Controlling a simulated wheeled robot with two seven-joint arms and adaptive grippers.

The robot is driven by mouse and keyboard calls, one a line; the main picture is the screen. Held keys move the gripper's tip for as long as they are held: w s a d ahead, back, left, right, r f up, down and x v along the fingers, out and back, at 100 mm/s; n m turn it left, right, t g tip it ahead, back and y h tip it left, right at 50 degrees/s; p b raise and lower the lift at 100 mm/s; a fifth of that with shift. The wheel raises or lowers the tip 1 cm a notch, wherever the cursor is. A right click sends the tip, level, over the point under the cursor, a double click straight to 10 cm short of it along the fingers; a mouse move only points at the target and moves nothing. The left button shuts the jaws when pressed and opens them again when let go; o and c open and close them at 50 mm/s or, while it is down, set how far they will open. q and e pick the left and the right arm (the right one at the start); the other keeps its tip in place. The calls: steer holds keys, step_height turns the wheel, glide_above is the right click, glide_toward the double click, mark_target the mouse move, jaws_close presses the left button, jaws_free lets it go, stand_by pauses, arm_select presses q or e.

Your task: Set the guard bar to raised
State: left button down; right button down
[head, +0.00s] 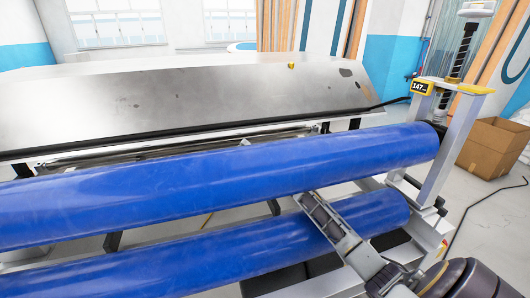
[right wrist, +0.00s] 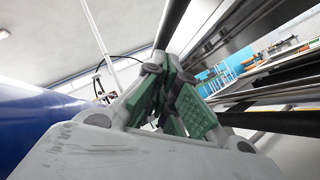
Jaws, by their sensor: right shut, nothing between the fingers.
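A long thin dark bar (head: 215,131), which looks like the guard bar, runs along the front edge of the steel table, behind the upper blue roller (head: 220,180). I cannot tell its setting for sure. My right gripper (head: 318,208) reaches in from the lower right, between the upper and lower rollers; its fingertips are hidden there. In the right wrist view, the right gripper (right wrist: 165,85) has its green-padded fingers shut and empty. A dark bar (right wrist: 172,22) runs just beyond the tips; I cannot tell whether they touch. My left gripper is not in view.
The lower blue roller (head: 230,255) lies below and in front of the upper one. A cardboard box (head: 492,147) and a cable lie on the floor at right.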

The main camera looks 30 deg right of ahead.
steer(key=s+d, duration=0.4)
steer(key=s, duration=0.1)
steer(key=shift+s+d, duration=0.2)
steer(key=shift+d, duration=0.15)
stand_by(0.7)
